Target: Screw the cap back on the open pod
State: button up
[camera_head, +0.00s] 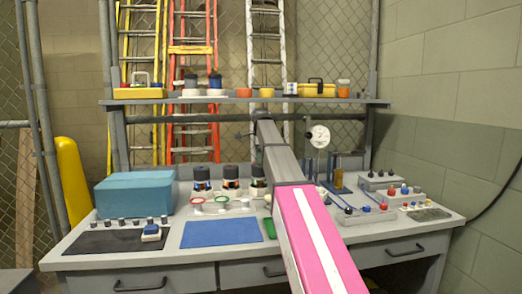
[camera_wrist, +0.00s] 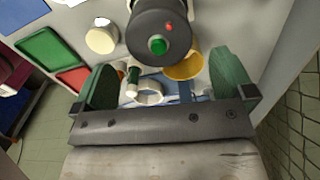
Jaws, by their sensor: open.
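Three dark-topped pods stand in a row at the back of the bench in the head view: left pod (camera_head: 201,178), middle pod (camera_head: 231,178) and right pod (camera_head: 258,174), the last close beside my arm. I cannot tell which is open, and no loose cap is clearly identifiable. In the wrist view, my gripper (camera_wrist: 160,76) is open, with a green finger on each side. A dark round body (camera_wrist: 150,22) with a green centre and a red dot lies just beyond the fingertips; I cannot tell whether it is a cap. My gripper is not clearly visible in the head view.
A blue mat (camera_head: 222,232), a black mat (camera_head: 104,242) and a teal box (camera_head: 134,193) lie left. A gauge (camera_head: 319,136) and grey control boxes (camera_head: 380,182) stand right. A shelf (camera_head: 200,101) spans above.

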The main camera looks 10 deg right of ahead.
aim_at(261, 169)
notch_tip(261, 169, down, 7)
jog(key=shift+r, duration=0.2)
dwell(0.3)
jog(key=c, duration=0.9)
jog(key=shift+o, duration=0.9)
jog(key=shift+c, duration=0.7)
jog(key=m, duration=1.1)
jog(key=shift+m, duration=0.3)
jog(key=shift+w, duration=0.1)
